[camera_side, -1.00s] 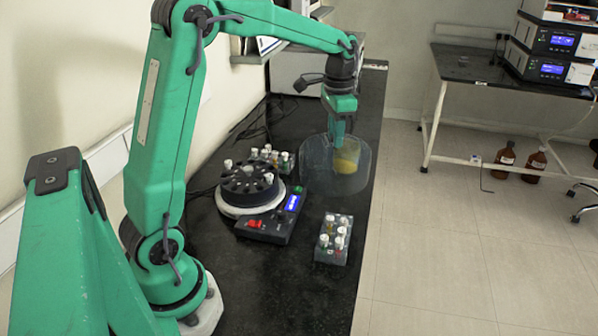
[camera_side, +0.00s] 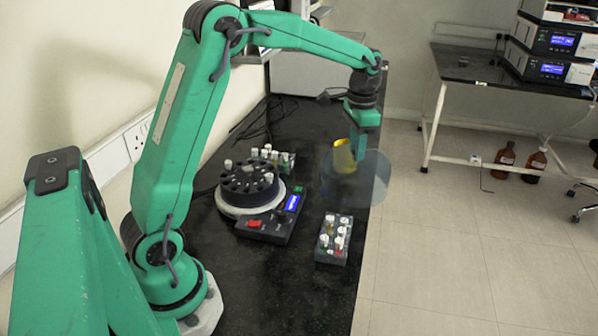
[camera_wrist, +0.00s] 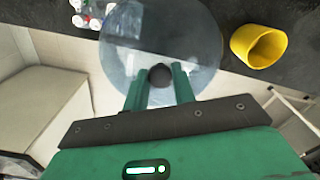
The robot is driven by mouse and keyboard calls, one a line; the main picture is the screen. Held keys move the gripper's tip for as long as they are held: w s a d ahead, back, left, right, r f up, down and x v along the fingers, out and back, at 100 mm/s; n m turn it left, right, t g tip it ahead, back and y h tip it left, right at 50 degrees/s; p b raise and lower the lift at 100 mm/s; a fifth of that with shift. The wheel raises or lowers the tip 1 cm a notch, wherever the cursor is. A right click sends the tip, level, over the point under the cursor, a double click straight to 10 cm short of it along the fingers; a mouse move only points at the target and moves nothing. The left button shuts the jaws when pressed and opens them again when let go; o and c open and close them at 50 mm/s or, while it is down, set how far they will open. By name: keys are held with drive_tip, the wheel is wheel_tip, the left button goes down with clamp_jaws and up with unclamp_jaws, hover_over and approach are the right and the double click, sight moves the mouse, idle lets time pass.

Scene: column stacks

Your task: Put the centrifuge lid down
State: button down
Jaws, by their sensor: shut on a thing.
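The centrifuge lid (camera_side: 372,186) is a clear, round dome with a dark knob (camera_wrist: 160,76). My gripper (camera_side: 362,150) is shut on the knob, and the lid hangs below it. In the side view the lid is at the right edge of the bench, partly past it; the wrist view (camera_wrist: 160,40) also shows it across that edge. Its height above the bench is hard to tell. The centrifuge (camera_side: 275,226) stands to the left, uncovered, with its dark rotor (camera_side: 247,185) showing.
A yellow cup (camera_side: 342,152) stands just behind the lid, close to it; the wrist view (camera_wrist: 258,46) shows it beside the lid. A tube rack (camera_side: 331,252) is at the front, another (camera_side: 288,160) behind the centrifuge. The black bench (camera_side: 290,290) is clear in front.

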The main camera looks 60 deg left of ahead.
sight(343, 144)
drive_tip(key=a+f, duration=0.1)
drive_tip(key=a, duration=0.1)
drive_tip(key=w+a+f, duration=0.1)
drive_tip(key=a+f, duration=0.1)
drive_tip(key=a, duration=0.1)
drive_tip(key=w+a+f, duration=0.1)
drive_tip(key=a+f, duration=0.1)
drive_tip(key=a, duration=0.1)
drive_tip(key=shift+f, duration=2.05)
drive_tip(key=c, duration=1.1)
unclamp_jaws()
drive_tip(key=shift+c, duration=0.2)
wheel_tip(343, 144, up, 12)
drive_tip(key=shift+r, duration=0.1)
